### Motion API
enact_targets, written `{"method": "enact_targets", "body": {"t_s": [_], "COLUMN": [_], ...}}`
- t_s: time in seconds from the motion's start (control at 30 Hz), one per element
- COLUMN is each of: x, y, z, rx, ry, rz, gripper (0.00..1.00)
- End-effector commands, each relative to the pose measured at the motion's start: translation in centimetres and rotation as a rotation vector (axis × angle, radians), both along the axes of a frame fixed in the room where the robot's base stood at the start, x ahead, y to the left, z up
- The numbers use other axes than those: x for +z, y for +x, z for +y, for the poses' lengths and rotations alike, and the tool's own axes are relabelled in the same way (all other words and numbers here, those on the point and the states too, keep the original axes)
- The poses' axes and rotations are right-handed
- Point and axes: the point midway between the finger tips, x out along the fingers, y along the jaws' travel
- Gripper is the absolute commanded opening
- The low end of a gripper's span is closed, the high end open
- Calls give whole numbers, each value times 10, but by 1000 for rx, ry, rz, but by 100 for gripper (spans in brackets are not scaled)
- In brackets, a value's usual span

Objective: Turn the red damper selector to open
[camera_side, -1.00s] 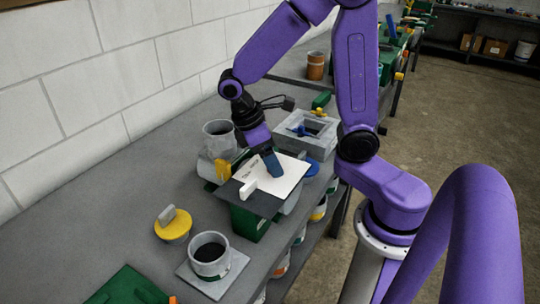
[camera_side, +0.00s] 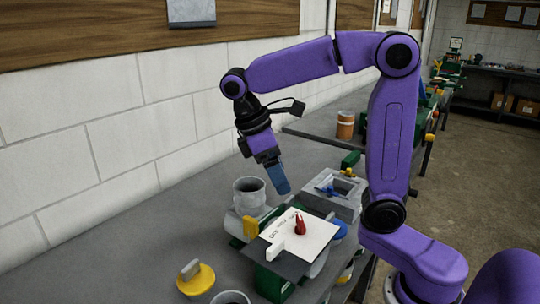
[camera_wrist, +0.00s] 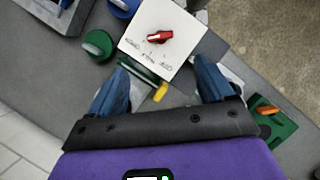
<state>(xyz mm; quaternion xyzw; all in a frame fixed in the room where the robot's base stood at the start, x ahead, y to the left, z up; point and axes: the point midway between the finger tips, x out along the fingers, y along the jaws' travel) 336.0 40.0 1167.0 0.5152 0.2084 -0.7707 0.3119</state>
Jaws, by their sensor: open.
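The red damper selector (camera_side: 300,226) stands on a white plate (camera_side: 318,240) with dark lettering, on top of a green box (camera_side: 270,284). In the wrist view the selector (camera_wrist: 159,37) lies roughly crosswise on the plate (camera_wrist: 183,58). Its handle's left end sits near the left and middle marks. The lettering is too small to read surely. My gripper (camera_side: 283,190) is above the plate and toward its far side, apart from the selector. In the wrist view its blue fingers (camera_wrist: 163,75) are spread wide, with nothing held between them.
A grey cylinder (camera_side: 249,195) and a yellow part (camera_side: 250,227) stand close to the plate's left. A grey box (camera_side: 335,205) with a blue-handled item is behind it. A yellow knob (camera_side: 196,278) is at the front left. The white block wall (camera_side: 120,150) bounds the bench.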

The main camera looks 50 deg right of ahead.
Motion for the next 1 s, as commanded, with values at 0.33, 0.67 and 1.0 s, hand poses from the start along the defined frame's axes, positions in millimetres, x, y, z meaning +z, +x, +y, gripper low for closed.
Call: {"method": "enact_targets", "body": {"t_s": [0.33,0.67,1.0], "x": [34,37,19], "y": [10,11,-6], "z": [10,11,16], "rx": [-1,-1,56], "ry": [0,-1,29], "rz": [0,0,-45], "gripper": [81,81,81]}}
